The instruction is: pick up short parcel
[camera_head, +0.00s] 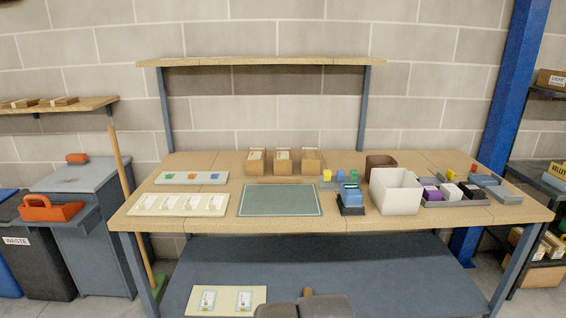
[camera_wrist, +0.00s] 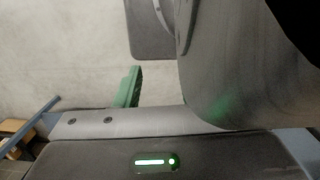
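I cannot tell for sure which thing is the short parcel. Three brown cardboard boxes with pale labelled fronts or contents, the left one (camera_head: 255,162), the middle one (camera_head: 283,162) and the right one (camera_head: 311,162), stand in a row at the back of the workbench (camera_head: 225,240). Flat brown packages (camera_head: 58,101) lie on the wall shelf at the left. More brown boxes (camera_head: 551,246) sit low at the right edge.
A green mat (camera_head: 279,200) lies clear mid-bench. A white bin (camera_head: 396,192), a blue device (camera_head: 350,197) and a grey tray (camera_head: 455,200) stand right of it. Label boards (camera_head: 178,205) lie left. A broom (camera_head: 130,200) leans at the bench's left end; a blue post (camera_head: 507,110) rises right.

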